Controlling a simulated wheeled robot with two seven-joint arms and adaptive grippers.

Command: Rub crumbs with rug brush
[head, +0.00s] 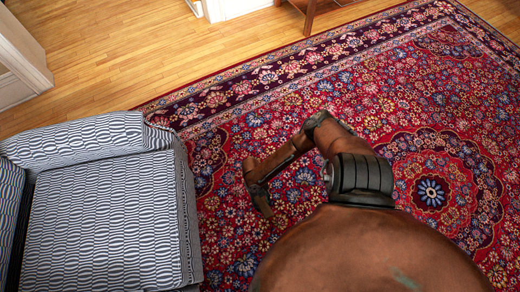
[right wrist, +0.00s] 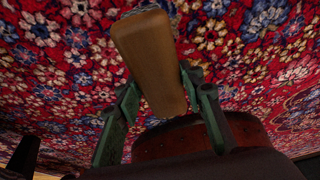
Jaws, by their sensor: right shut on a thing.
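The rug brush (right wrist: 150,60) is a smooth tan-brown block with rounded edges in the right wrist view. It sits between the two dark green fingers of my right gripper (right wrist: 163,88), which is shut on it. In the head view my right gripper (head: 261,198) is small and dark, low over the red patterned rug (head: 300,205), just right of the sofa; the brush is not clear there. I cannot pick out crumbs among the rug's flowers. My left gripper is not in view.
A sofa (head: 105,215) with blue-and-white patterned cloth stands at the left, close to my right gripper. A wooden furniture leg (head: 309,17) shows at the top. Bare wood floor (head: 130,55) lies beyond the rug. The rug's right side is open.

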